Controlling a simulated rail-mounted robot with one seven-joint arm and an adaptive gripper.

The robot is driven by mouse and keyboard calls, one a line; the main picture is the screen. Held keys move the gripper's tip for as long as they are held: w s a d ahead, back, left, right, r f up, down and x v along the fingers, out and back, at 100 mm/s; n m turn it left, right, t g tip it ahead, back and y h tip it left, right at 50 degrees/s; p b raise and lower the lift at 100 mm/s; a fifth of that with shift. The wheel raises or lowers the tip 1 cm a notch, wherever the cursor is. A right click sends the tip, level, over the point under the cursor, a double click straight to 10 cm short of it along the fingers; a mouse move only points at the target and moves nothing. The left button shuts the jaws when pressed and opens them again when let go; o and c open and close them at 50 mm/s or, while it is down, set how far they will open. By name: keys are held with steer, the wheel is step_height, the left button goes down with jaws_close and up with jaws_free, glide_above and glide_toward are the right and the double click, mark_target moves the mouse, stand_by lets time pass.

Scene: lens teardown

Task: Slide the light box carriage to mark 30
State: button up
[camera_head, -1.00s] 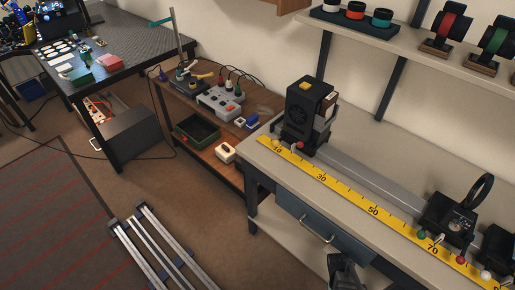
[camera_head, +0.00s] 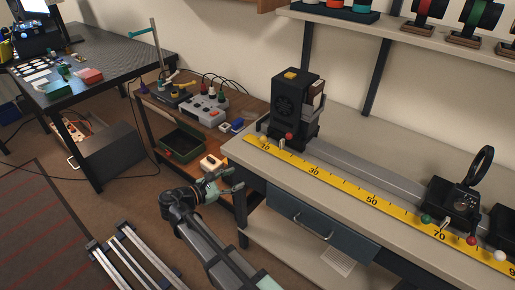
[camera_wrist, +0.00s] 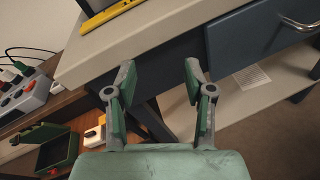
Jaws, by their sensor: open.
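The light box carriage (camera_head: 290,108) is a black box with a yellow top patch, upright on the grey rail (camera_head: 365,175) at its left end. A red knob (camera_head: 289,136) shows at its front foot. The yellow scale (camera_head: 342,187) runs along the front of the rail; the carriage stands between the 10 and 30 marks, nearer 10. My gripper (camera_head: 238,180) is open and empty, left of the bench's front left corner and below the carriage. In the wrist view its two green-grey fingers (camera_wrist: 160,75) are apart below the bench edge. The carriage itself is barely in the wrist view.
A second black carriage with a ring (camera_head: 455,195) stands near mark 70, another at the right edge. A blue drawer (camera_head: 320,228) with a handle is under the bench top (camera_head: 400,240). A low wooden shelf unit (camera_head: 165,115) with a control box stands to the left.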

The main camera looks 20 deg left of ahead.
mark_target(261, 140)
step_height(261, 140, up, 8)
steer(key=a+n+t, duration=0.2)
steer(key=a, duration=0.1)
steer(key=shift+h, duration=0.3)
steer(key=x, duration=1.1)
steer(key=b+x, duration=0.1)
steer(key=x, duration=0.5)
steer(key=shift+d+f, duration=0.1)
steer(key=shift+f, duration=0.15)
jaws_close()
